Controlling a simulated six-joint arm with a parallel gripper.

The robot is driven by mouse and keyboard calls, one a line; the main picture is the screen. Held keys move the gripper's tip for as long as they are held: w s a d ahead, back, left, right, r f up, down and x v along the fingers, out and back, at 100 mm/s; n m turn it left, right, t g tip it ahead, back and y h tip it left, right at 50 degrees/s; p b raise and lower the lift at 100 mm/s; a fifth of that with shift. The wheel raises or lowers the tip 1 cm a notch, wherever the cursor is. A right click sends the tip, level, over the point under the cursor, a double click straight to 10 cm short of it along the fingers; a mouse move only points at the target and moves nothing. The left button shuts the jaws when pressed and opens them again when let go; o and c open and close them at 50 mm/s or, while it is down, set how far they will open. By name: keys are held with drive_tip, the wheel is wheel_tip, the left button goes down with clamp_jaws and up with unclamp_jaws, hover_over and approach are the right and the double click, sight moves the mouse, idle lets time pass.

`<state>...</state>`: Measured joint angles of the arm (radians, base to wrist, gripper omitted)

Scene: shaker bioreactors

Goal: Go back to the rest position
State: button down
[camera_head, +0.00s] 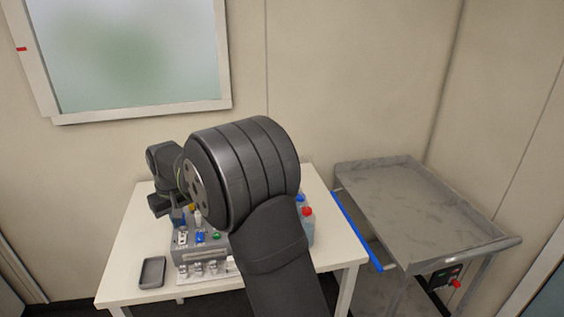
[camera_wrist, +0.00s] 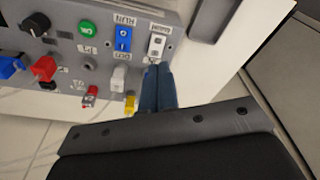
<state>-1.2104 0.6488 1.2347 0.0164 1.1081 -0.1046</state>
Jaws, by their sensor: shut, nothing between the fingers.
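My gripper (camera_wrist: 158,88) shows in the wrist view with its two dark blue fingers pressed together and nothing between them. The fingertips are just below a white rocker switch on the grey control panel (camera_wrist: 70,75); whether they touch it I cannot tell. The grey control box (camera_head: 205,249) stands on the white table, partly hidden behind my arm.
The white table (camera_head: 126,250) bears a small grey tray (camera_head: 152,272) at its front left. Bottles with blue and red caps (camera_head: 307,211) stand right of my arm. A grey cart (camera_head: 420,215) with a blue handle is to the right. A window is on the back wall.

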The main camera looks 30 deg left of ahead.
wheel_tip(320, 180, down, 6)
drive_tip(key=shift+r, duration=0.3)
drive_tip(key=shift+r, duration=4.25)
wheel_tip(320, 180, up, 6)
drive_tip(key=m+g+h, duration=0.1)
drive_tip(key=m+h, duration=0.1)
drive_tip(key=m, duration=0.3)
hover_over(182, 241)
drive_tip(key=w+a, duration=0.2)
drive_tip(key=shift+w+a+r+m+h, duration=0.1)
drive_tip(key=shift+r+m+h, duration=0.15)
drive_tip(key=shift+r, duration=0.35)
drive_tip(key=shift+w+a+r+m+h, duration=0.15)
drive_tip(key=shift+r+m, duration=0.1)
drive_tip(key=shift+r, duration=0.3)
drive_tip(key=shift+s, duration=0.1)
